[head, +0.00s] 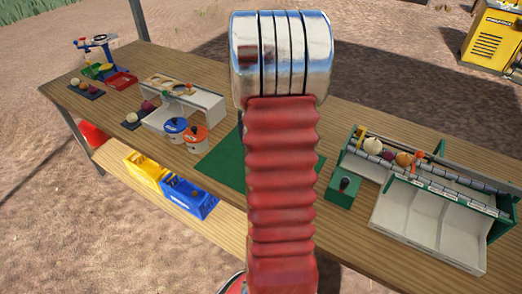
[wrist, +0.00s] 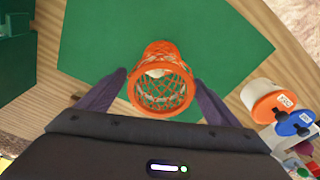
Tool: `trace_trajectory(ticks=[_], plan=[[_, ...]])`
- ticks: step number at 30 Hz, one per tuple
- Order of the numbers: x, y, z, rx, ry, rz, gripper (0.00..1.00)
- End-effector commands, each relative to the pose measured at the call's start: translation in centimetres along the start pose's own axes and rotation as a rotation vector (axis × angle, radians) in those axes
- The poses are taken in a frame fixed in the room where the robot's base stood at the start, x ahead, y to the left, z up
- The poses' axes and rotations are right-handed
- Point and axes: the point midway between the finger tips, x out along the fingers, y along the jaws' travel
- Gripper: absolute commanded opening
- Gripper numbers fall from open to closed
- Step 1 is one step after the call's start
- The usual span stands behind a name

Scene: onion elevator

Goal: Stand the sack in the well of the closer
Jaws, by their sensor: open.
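An orange net sack (wrist: 162,98) is on the green mat (wrist: 90,45) in the wrist view, with something pale showing inside. Whether it stands or leans is hard to tell. My gripper (wrist: 160,79) is open, with one dark finger on each side of the sack and small gaps visible. In the head view my arm hides the sack and part of the mat (head: 217,166). The closer is not plainly identifiable; a device with a blue head (head: 95,42) at the table's far left end may be it. No well can be made out.
An orange-lidded tub (head: 195,138) and a blue-lidded tub (head: 175,129) stand left of the mat, before a pale stand (head: 205,104). A green-and-white sorting rack (head: 428,222) fills the right. Yellow (head: 146,170) and blue crates (head: 188,198) sit on a lower shelf.

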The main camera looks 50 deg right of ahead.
Motion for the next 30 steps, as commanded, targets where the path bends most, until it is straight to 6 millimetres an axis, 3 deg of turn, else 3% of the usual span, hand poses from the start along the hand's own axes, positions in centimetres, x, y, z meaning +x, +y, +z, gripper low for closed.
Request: trace_trajectory(ticks=[3,9,25,30], plan=[[1.8,-0.1,0.1,0.0,-0.003,0.001,0.85],[3.3,-0.1,0.1,-0.001,0.0,0.0,0.85],[3.3,-0.2,0.1,-0.001,0.001,-0.001,0.85],[3.3,-0.2,0.1,-0.001,0.001,-0.001,0.73]])
